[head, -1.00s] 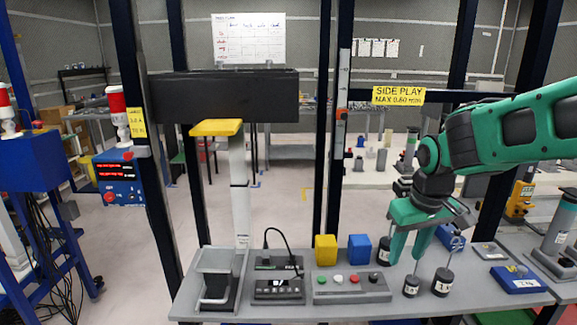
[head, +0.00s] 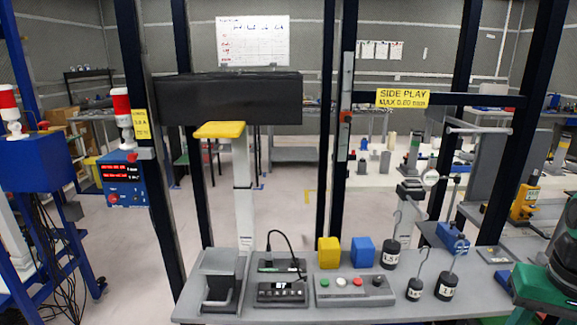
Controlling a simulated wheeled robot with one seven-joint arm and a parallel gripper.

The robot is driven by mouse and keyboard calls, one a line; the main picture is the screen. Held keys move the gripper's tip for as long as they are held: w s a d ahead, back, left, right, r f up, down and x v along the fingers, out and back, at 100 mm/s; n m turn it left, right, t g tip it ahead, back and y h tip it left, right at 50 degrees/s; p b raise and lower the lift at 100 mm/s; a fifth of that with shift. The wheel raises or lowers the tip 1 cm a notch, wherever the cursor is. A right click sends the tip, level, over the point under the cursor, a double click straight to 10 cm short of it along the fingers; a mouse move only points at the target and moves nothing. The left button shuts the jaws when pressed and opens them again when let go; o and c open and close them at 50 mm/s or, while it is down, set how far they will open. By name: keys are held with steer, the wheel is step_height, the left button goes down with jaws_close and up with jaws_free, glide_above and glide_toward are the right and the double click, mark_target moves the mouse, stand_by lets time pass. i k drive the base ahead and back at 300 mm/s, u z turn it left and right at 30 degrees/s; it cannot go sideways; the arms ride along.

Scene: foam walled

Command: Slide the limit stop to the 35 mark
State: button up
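My gripper (head: 540,288) is at the lower right edge of the head view, low over the bench's right end and well away from the slider. Only a green part beside a dark joint shows. Its fingers cannot be made out.
The grey bench (head: 350,312) holds a button box (head: 352,291), a display unit (head: 281,290), a yellow block (head: 328,253), a blue block (head: 363,251) and hooked weights (head: 446,287). A yellow-topped column (head: 220,130) stands left of the post. Space before the slider looks clear.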

mark_target(345, 117)
steer(key=z, duration=0.35)
steer(key=k, duration=1.6)
steer(key=u, duration=0.4)
steer(key=i, duration=1)
steer(key=z, duration=0.05)
